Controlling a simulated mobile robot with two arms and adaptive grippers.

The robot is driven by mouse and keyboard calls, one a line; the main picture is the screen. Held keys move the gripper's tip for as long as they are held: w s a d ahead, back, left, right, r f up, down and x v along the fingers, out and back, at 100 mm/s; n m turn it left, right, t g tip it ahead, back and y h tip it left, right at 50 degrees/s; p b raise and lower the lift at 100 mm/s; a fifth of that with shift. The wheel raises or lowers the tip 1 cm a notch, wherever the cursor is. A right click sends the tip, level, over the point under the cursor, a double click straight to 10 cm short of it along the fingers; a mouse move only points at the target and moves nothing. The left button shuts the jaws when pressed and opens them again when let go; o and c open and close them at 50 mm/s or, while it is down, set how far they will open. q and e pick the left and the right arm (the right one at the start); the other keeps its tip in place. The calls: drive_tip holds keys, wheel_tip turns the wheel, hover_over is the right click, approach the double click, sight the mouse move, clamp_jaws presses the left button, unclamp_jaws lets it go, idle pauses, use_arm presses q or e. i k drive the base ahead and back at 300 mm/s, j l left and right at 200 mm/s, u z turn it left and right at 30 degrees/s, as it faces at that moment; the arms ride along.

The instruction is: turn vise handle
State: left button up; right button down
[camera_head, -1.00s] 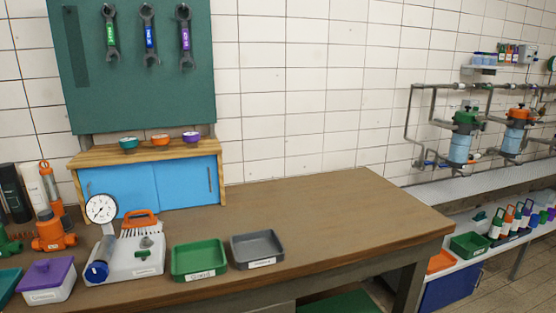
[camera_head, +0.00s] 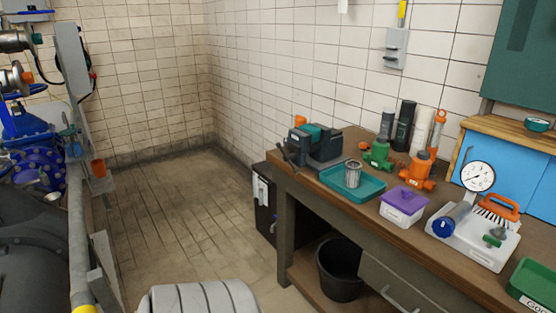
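A dark grey bench vise (camera_head: 318,147) with teal-topped jaws stands at the far left end of the brown workbench (camera_head: 395,225). Its handle (camera_head: 287,155) is a dark bar at the vise's left front, by the bench's end edge. The handle is small in the view, and its exact angle is hard to tell. Neither of my grippers shows in the head view.
Beside the vise are a teal tray (camera_head: 338,183) with a metal cup (camera_head: 353,174), green and orange jacks, and a purple-lidded box (camera_head: 404,206). A black bucket (camera_head: 340,270) sits below. Open tiled floor (camera_head: 180,215) lies left of the bench; blue pump equipment (camera_head: 30,150) stands farther left.

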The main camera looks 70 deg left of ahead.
sight(292, 155)
drive_tip(key=u, duration=2.1)
